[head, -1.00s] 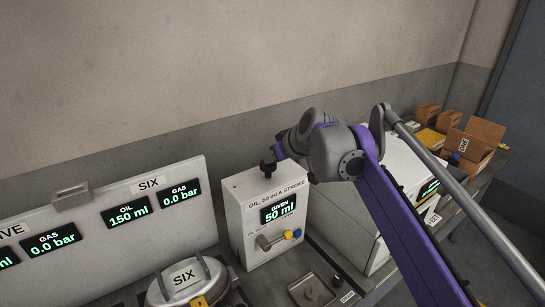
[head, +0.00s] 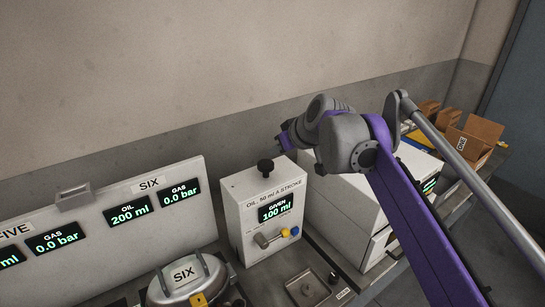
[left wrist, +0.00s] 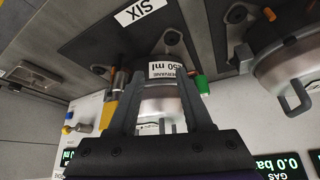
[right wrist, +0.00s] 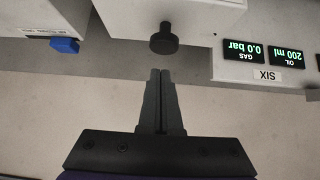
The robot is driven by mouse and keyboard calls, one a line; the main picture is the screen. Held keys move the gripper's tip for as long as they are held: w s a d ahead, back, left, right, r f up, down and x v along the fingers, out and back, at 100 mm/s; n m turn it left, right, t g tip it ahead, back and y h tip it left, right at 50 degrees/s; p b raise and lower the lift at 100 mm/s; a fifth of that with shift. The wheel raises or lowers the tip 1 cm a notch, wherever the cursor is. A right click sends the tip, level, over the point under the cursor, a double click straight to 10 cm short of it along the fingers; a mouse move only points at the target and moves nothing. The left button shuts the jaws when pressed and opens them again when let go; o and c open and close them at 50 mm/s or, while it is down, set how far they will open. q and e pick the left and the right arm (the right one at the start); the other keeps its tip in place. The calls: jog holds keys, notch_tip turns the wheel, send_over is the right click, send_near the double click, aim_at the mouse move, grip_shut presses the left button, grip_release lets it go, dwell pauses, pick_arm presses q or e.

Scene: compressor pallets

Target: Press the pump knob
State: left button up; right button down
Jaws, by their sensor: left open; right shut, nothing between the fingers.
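The black pump knob (head: 265,166) stands on top of the white oil pump box (head: 247,222), labelled "OIL, 50 ml A STROKE". Its display reads GIVEN 100 ml. My right gripper (head: 281,141) is above and to the right of the knob, apart from it. In the right wrist view the shut fingers (right wrist: 160,72) point at the knob (right wrist: 164,40) with a small gap and hold nothing. My left gripper (left wrist: 165,95) is open above compressor SIX, whose "250 ml" label (left wrist: 172,70) shows between the fingers. The left gripper is not visible in the head view.
The SIX panel (head: 128,210) reads OIL 200 ml, GAS 0.0 bar. Compressor SIX (head: 185,282) stands in front of it. A small tray (head: 308,289) lies before the pump. A white machine (head: 345,213) stands right of the pump, with cardboard boxes (head: 471,139) beyond.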

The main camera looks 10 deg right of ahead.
pick_arm(q)
jog(key=shift+s+a, duration=0.1)
jog(key=shift+s, duration=0.1)
pick_arm(e)
jog(key=v, duration=0.6)
jog(key=shift+s, duration=0.25)
pick_arm(q)
jog(key=shift+s, duration=0.1)
pick_arm(e)
jog(key=shift+s+a, duration=0.1)
jog(key=shift+a, duration=0.1)
jog(key=shift+f, duration=0.1)
jog(key=s+d+f+m+g+h, duration=0.1)
jog(key=s+f+m, duration=0.1)
jog(key=s+f, duration=1.1)
jog(key=s+d+f+m+g+h, duration=0.1)
jog(key=s+f+m+h, duration=0.1)
jog(key=s+f, duration=1)
notch_tip(320, 180, down, 6)
jog(key=shift+s+d+f+g+h, duration=0.15)
jog(key=shift+s+d+g+h, duration=0.15)
jog(key=shift+s+g, duration=0.1)
